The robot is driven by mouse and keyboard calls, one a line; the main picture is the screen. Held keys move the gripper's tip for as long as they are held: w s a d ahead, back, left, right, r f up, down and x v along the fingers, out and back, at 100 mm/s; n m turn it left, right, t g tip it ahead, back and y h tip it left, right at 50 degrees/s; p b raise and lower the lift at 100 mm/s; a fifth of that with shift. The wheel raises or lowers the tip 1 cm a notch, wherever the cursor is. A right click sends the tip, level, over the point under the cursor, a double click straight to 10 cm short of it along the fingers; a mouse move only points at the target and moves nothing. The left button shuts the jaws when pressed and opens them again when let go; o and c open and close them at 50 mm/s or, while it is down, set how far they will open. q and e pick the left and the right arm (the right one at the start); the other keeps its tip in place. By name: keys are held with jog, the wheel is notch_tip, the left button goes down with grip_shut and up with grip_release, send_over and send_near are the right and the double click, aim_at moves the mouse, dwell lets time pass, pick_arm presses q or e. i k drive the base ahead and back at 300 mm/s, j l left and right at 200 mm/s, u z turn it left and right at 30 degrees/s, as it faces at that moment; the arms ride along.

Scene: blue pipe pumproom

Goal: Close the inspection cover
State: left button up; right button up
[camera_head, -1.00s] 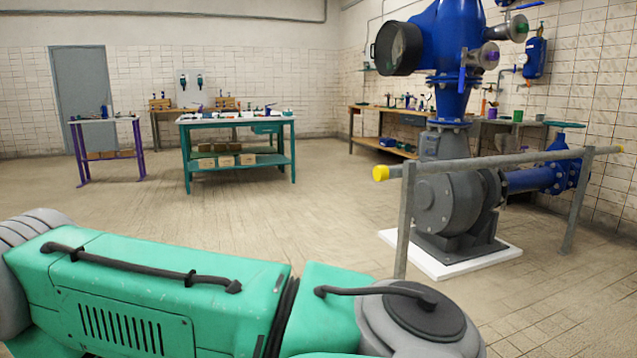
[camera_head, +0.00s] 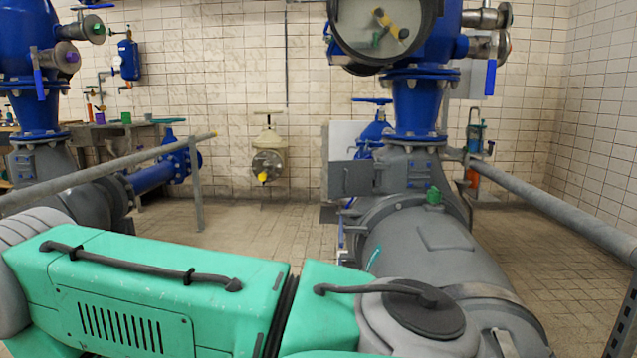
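A grey flat plate with a small handle (camera_head: 350,178) sticks out to the left of the grey housing (camera_head: 408,172) below the blue pipe. It looks like a hinged inspection cover standing open, though its hinge is too small to make out. The housing joins the large grey pump body (camera_head: 425,245), whose near end is partly hidden behind my green body. A round glass-fronted port (camera_head: 385,28) with yellow parts inside is at the top of the blue pipe. Neither of my grippers shows in the head view.
A grey rail (camera_head: 560,212) runs along the right side of the pump. Another rail (camera_head: 100,174) crosses at the left, before a second blue pipe assembly (camera_head: 30,85). A valve with a yellow tip (camera_head: 267,163) is on the back wall. Open tiled floor (camera_head: 265,225) lies between.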

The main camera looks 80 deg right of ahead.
aim_at(354, 178)
jog(key=z, duration=2.8)
